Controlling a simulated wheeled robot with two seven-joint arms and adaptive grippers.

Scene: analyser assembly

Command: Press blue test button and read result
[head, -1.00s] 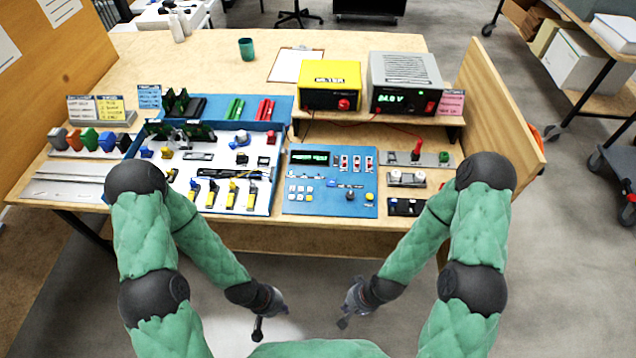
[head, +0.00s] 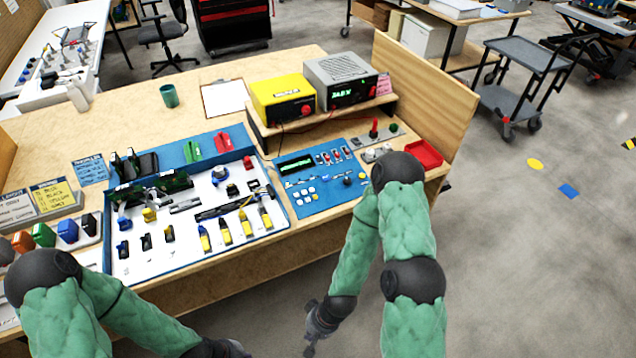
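The blue control panel (head: 333,199) lies on the bench, right of the parts tray. It has a dark display (head: 295,165) with green text too small to read, several small switches, a cluster of pale and yellow buttons (head: 305,195) and a dark knob (head: 347,182). I cannot single out a blue test button. My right gripper (head: 313,338) hangs low in front of the bench, apart from the panel, and seems empty; its fingers are too small to judge. My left gripper (head: 236,350) is at the bottom edge, partly cut off.
A yellow unit (head: 283,98) and a grey power supply (head: 341,80) stand on a wooden shelf behind the panel. A blue-rimmed white tray (head: 190,222) holds several parts. A red bin (head: 424,154) and a wooden side wall (head: 425,90) are at the right.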

